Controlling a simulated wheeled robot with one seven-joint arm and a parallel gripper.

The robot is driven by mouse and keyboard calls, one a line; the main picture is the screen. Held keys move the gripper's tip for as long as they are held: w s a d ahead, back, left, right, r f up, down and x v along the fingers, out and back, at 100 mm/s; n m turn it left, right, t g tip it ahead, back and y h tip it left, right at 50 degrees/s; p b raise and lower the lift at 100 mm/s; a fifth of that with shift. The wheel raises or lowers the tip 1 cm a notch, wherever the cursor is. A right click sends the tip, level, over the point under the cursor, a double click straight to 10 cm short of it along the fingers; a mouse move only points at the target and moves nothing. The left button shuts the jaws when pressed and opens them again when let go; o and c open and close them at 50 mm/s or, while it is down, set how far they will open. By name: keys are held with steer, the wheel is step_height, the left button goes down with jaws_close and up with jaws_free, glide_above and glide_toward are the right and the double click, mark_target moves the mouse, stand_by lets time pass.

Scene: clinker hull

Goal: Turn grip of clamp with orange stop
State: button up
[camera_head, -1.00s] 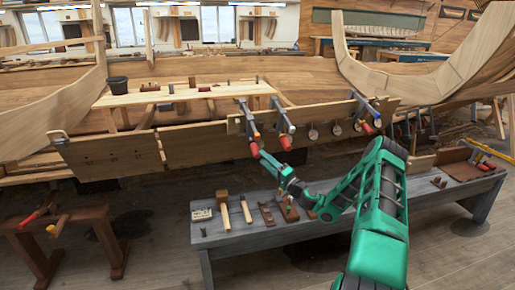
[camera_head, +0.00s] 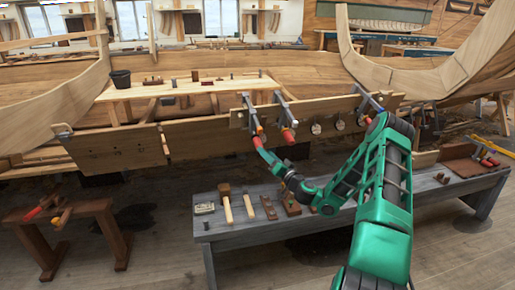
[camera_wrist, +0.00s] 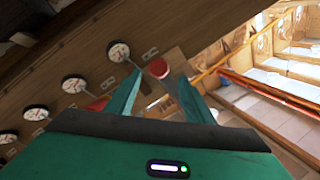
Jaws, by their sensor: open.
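Several clamps hang along the hull plank. The left clamp (camera_head: 251,112) has a red grip (camera_head: 257,142). A second clamp (camera_head: 285,112) beside it has a red grip (camera_head: 288,136). A third clamp (camera_head: 365,99) is further right. In the wrist view my gripper (camera_wrist: 152,82) is open, with a round red grip end (camera_wrist: 158,68) between or just beyond the fingertips. Contact cannot be told. Another red piece (camera_wrist: 97,105) shows left of the fingers.
The plank (camera_head: 205,140) runs behind the clamps, with several round pale discs (camera_wrist: 74,83) on it. A grey bench (camera_head: 330,232) with a mallet (camera_head: 226,205) and other tools lies below my arm. A brown trestle (camera_head: 100,210) stands at left.

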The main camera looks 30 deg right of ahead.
mark_target(258, 144)
steer(key=w+n+h, duration=0.1)
steer(key=w+n, duration=0.1)
steer(key=w, duration=0.1)
steer(key=w+n+g+h, duration=0.1)
steer(key=w+n, duration=0.1)
steer(key=w, duration=0.2)
steer(key=shift+w+r+g, duration=0.15)
steer(key=shift+g, duration=0.15)
stand_by(0.5)
steer(key=c, duration=1)
